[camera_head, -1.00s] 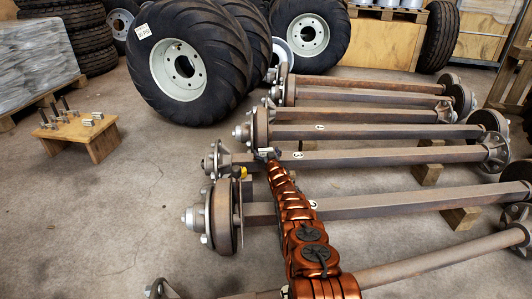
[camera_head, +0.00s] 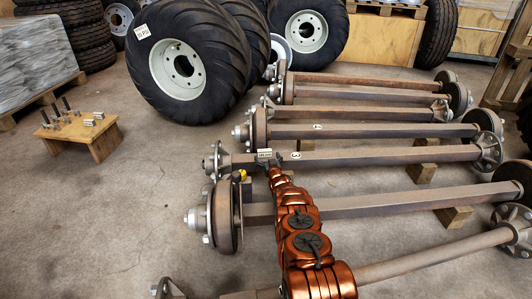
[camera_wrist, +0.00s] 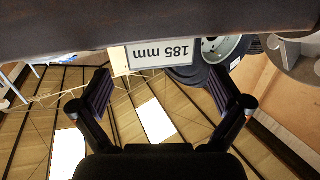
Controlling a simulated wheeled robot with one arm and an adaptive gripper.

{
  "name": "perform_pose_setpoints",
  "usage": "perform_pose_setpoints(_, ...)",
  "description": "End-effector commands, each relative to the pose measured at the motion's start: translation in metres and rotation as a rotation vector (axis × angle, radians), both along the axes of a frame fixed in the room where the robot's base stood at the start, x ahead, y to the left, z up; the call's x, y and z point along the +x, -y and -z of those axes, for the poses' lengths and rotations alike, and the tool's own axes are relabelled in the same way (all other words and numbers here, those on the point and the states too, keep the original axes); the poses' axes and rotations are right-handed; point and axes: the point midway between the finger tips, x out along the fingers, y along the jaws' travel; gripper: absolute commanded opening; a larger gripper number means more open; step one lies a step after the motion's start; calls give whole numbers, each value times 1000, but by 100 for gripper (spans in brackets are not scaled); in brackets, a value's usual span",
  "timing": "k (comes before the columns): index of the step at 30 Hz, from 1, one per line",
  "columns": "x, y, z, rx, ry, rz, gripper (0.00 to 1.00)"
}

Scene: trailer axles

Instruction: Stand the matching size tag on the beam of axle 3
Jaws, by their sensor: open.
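In the head view the tag (camera_head: 264,153) is a small light plate on the top of that beam (camera_head: 390,156), left of the round "3" label (camera_head: 295,155). My gripper (camera_wrist: 162,92) is open, its two fingers spread wide with empty space between them. The tag is beyond the fingertips, apart from both. In the head view my gripper (camera_head: 268,164) is close to the tag, on its near side.
Other rusty axles lie parallel in front of and behind axle 3, propped on wooden blocks (camera_head: 421,172). A small wooden stand (camera_head: 103,143) with upright pins and metal blocks is at the left. Large tyres (camera_head: 190,62) stand behind. The floor at front left is clear.

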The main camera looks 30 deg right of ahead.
Motion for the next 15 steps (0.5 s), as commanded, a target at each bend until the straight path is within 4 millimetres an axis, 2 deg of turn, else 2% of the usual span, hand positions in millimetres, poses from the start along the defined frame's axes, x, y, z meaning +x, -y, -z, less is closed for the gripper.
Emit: perform_pose_setpoints(15,-28,-8,-3,0,1,0,100)
